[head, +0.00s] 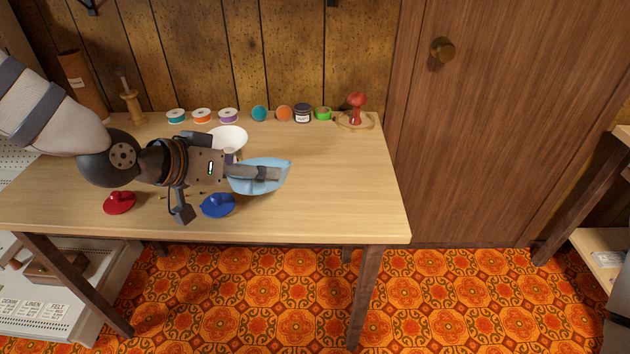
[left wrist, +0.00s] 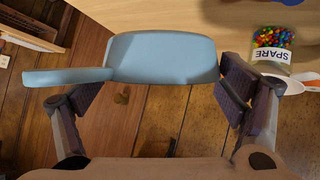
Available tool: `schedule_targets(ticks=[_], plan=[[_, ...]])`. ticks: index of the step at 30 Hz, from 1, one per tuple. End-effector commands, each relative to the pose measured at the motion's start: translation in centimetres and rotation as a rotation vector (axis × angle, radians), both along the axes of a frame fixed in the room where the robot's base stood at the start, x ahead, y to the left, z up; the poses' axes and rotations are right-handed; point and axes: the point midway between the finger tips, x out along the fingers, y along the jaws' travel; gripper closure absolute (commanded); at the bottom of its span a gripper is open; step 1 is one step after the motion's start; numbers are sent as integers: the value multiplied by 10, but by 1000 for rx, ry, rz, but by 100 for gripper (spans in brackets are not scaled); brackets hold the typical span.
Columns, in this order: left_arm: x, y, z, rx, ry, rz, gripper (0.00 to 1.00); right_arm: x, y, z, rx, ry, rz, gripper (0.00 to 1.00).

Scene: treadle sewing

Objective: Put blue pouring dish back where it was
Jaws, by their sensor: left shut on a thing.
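The light blue pouring dish (head: 262,186) shows in the head view at the end of my left arm, over the right half of the table (head: 340,200). My left gripper (head: 270,174) is shut on it. In the left wrist view the dish (left wrist: 165,58) spans the space between the two fingers of my left gripper (left wrist: 160,95), and its narrower part sticks out to the left. Whether it touches the table is hard to tell. My right gripper is not in view.
A white bowl (head: 230,138) stands behind the dish. A jar marked SPARE (left wrist: 272,48) holds coloured pieces.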

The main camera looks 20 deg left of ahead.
Motion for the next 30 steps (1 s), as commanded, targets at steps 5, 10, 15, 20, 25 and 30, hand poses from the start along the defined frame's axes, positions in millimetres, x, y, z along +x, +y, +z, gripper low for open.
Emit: schedule_targets(ticks=[5,10,15,20,25,30], plan=[[12,3,21,100,-226,-160,41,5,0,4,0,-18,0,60],[16,1,28,131,-312,-241,41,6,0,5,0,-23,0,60],[44,-14,8,137,-312,-259,41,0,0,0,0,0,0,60],[90,-39,-26,135,-299,-260,41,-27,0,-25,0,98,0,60],[121,-54,-59,133,-303,-255,41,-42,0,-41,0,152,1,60],[134,-61,-67,133,-316,-253,41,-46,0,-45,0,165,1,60]])
